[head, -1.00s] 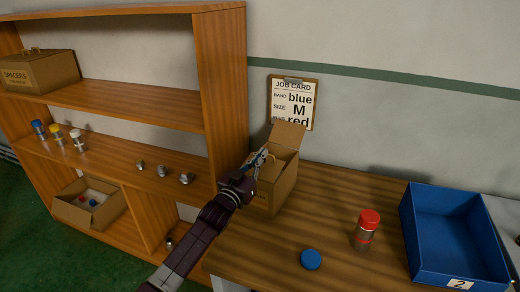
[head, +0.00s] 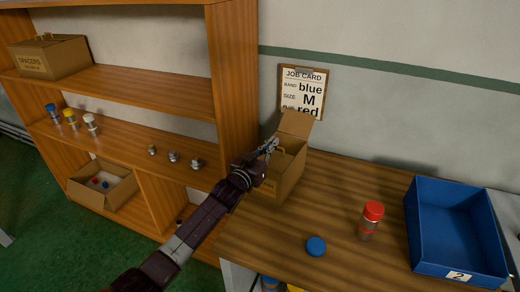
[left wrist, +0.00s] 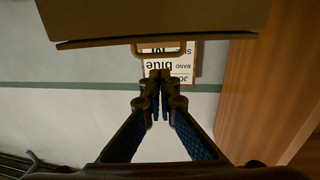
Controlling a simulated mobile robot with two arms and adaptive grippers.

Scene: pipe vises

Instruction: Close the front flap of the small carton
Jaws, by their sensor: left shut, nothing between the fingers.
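The small brown carton (head: 287,178) stands on the wooden table beside the shelf unit. One flap (head: 296,124) stands raised at its back, and the top looks open. My left gripper (head: 273,143) is shut and empty at the carton's upper left side, near the opening. Its arm hides part of the carton's left side; I cannot tell the front flap apart there. In the left wrist view a cardboard panel (left wrist: 150,20) with a tan loop (left wrist: 158,49) at its edge lies just beyond my shut fingertips (left wrist: 160,75). I cannot tell whether they touch. My right gripper is not in view.
The wooden shelf (head: 236,90) rises close to the left of the carton. A job card (head: 303,92) hangs on the wall behind. A red-capped jar (head: 370,222), a blue lid (head: 316,246) and a blue bin (head: 455,240) are on the table to the right.

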